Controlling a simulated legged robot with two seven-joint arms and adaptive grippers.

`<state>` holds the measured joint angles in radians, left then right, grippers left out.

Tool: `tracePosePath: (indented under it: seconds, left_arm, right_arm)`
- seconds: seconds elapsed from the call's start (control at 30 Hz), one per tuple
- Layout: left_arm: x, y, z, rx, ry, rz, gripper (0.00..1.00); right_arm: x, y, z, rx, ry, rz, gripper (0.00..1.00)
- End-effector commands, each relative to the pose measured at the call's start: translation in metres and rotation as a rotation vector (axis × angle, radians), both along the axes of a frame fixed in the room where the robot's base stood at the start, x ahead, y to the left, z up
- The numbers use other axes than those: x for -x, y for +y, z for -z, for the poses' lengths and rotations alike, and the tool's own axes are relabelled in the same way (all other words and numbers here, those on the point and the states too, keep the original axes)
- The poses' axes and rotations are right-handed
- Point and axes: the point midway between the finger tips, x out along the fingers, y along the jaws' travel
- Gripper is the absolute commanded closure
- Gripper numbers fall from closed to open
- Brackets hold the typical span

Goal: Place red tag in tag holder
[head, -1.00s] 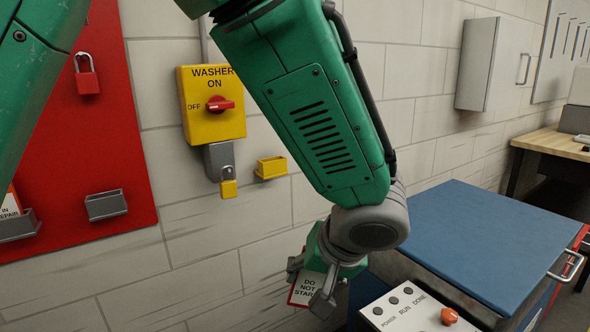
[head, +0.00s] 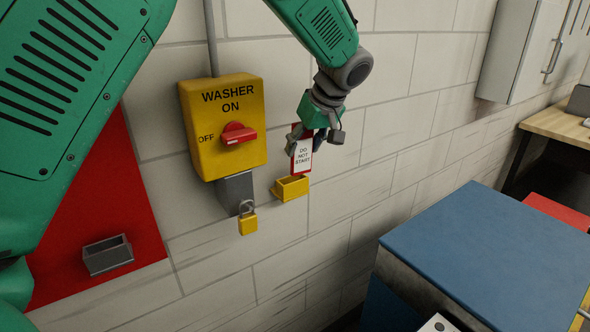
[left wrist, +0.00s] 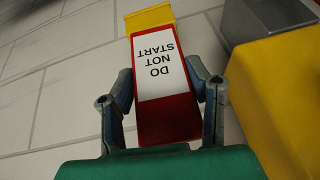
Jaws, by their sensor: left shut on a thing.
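The red tag (head: 302,151) has a white "DO NOT START" label and is held nearly upright. My left gripper (head: 318,136) is shut on its upper part. The tag also shows between the fingers in the left wrist view (left wrist: 165,85). The yellow tag holder (head: 292,190) is a small open-topped box on the wall. The tag's lower end is right at the holder's opening; I cannot tell whether it is inside. The holder shows beyond the tag's far end in the left wrist view (left wrist: 150,17). My right gripper is not in view.
A yellow washer switch box (head: 222,150) with a red knob is left of the holder. A yellow padlock (head: 248,223) hangs below it. A red board with a grey holder (head: 107,256) is further left. A blue-topped cabinet (head: 485,250) stands at the right.

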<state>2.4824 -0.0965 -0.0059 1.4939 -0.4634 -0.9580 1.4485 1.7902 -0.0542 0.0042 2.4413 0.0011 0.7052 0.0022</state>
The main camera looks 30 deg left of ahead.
Motion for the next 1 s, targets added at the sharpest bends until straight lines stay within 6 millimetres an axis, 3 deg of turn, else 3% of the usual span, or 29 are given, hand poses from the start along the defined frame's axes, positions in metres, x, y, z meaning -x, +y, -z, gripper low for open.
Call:
tracePosePath:
  seconds: [0.03,0.1,0.2,0.5,0.67,0.9,1.0]
  left_arm:
    - [-0.007,0.013,-0.015,0.007,-0.008,-0.029,0.89]
    - [-0.014,0.025,-0.023,0.013,-0.017,-0.055,0.89]
    - [-0.018,0.032,-0.022,0.017,-0.020,-0.073,0.89]
    - [-0.018,0.033,0.029,0.017,-0.021,-0.076,0.89]
    - [-0.018,0.031,0.040,0.017,-0.023,-0.075,0.89]
    - [-0.019,0.032,0.073,0.020,-0.019,-0.075,0.94]
    - [-0.019,0.032,0.075,0.019,-0.023,-0.075,0.94]
  right_arm:
    - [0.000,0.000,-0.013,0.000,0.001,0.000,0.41]
    - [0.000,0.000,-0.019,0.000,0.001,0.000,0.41]
    - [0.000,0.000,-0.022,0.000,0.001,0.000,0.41]
    - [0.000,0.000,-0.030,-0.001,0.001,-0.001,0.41]
    - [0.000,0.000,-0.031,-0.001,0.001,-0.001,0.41]
    - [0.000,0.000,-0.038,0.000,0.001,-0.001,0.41]
    - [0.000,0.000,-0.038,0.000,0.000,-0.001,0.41]
